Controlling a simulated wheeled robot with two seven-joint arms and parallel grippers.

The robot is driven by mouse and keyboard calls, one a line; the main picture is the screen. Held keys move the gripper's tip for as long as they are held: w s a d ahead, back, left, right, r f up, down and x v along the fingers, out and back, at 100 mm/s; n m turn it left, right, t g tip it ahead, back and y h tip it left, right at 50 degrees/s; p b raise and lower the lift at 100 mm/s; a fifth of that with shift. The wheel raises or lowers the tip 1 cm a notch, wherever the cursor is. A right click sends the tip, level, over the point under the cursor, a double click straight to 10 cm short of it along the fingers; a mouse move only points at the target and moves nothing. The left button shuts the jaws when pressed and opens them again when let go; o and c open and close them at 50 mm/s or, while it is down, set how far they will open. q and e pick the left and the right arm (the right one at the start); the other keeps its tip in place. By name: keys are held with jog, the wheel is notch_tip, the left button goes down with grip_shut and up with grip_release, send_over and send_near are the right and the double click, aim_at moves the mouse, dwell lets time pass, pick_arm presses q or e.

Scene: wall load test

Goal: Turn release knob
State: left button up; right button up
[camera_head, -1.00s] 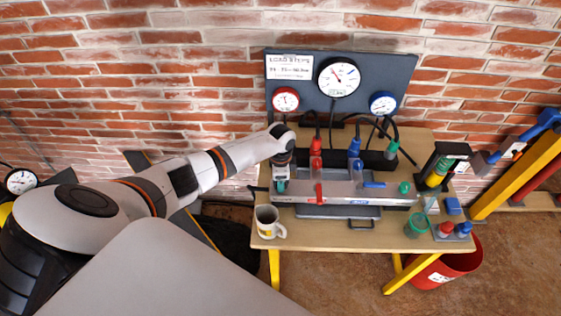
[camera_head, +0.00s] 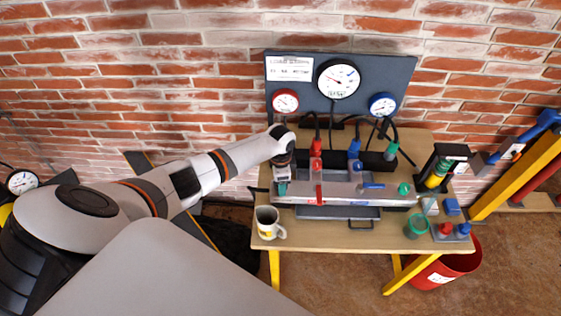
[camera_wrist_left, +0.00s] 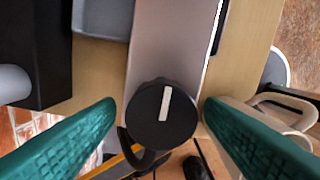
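The release knob (camera_wrist_left: 162,114) is round and black with a white pointer line, at the end of the grey metal unit (camera_wrist_left: 172,45) in the left wrist view. In the head view my left gripper (camera_head: 282,187) is at the left end of the unit and hides the knob. My right gripper is not in view.
A mug (camera_head: 267,222) stands at the table's front left, close to my gripper. The unit carries red, blue and green handles. A gauge panel (camera_head: 300,92) stands behind. A green cup (camera_head: 416,226) and small coloured parts are at the right.

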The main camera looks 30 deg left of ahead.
pick_arm(q)
notch_tip(320, 180, up, 12)
jog(key=b, duration=0.2)
jog(key=shift+b, duration=0.3)
dwell(0.5)
